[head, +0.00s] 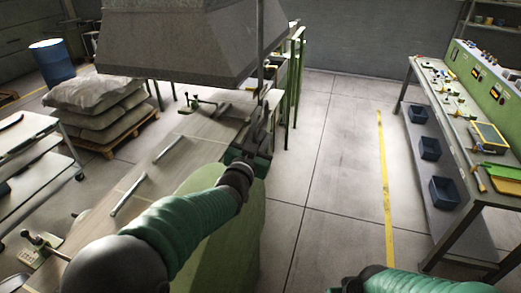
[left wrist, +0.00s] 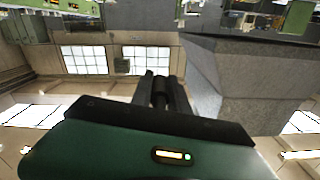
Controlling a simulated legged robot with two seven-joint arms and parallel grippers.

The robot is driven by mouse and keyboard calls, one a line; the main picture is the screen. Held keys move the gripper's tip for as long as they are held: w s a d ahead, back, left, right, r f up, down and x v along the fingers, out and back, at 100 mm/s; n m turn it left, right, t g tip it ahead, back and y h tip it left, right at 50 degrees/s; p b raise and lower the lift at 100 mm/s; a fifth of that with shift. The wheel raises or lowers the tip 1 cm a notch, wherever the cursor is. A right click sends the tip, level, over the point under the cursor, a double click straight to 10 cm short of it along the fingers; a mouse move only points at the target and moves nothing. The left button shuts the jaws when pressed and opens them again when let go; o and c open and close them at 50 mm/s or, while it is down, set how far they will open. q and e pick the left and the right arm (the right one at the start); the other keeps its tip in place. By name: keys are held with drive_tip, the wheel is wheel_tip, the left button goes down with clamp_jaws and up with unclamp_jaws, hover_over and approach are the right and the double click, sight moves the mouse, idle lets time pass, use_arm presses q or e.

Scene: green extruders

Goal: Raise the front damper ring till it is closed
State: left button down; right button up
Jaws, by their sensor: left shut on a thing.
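My left gripper (head: 262,118) is raised at the lower right edge of the big grey hood (head: 180,40). A thin dark upright bar (head: 260,45) runs down the hood's side to the gripper. In the left wrist view, the gripper's two dark fingers (left wrist: 161,92) are shut on a short dark rounded piece, the front damper ring (left wrist: 160,88). Most of the ring is hidden by the fingers, and its full outline cannot be seen. The hood's grey side (left wrist: 235,85) stands close at the right in that view. My right gripper is not in view.
A wooden-topped bench (head: 150,155) with loose metal bars lies below and left of my left arm. Sacks (head: 100,100) on a pallet and a blue drum (head: 52,62) stand farther left. A workbench (head: 450,110) stands right. The floor between is clear.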

use_arm(q)
drive_tip(key=shift+r, duration=0.65)
drive_tip(key=c, duration=1.6)
unclamp_jaws()
drive_tip(key=o, duration=0.3)
drive_tip(key=shift+f, duration=0.25)
drive_tip(key=shift+f, duration=0.1)
drive_tip(key=shift+s+f, duration=0.1)
drive_tip(key=shift+s, duration=0.15)
drive_tip(key=b+v, duration=0.7)
drive_tip(key=v, duration=0.9)
drive_tip(key=shift+s+a, duration=0.1)
drive_tip(key=shift+s, duration=0.05)
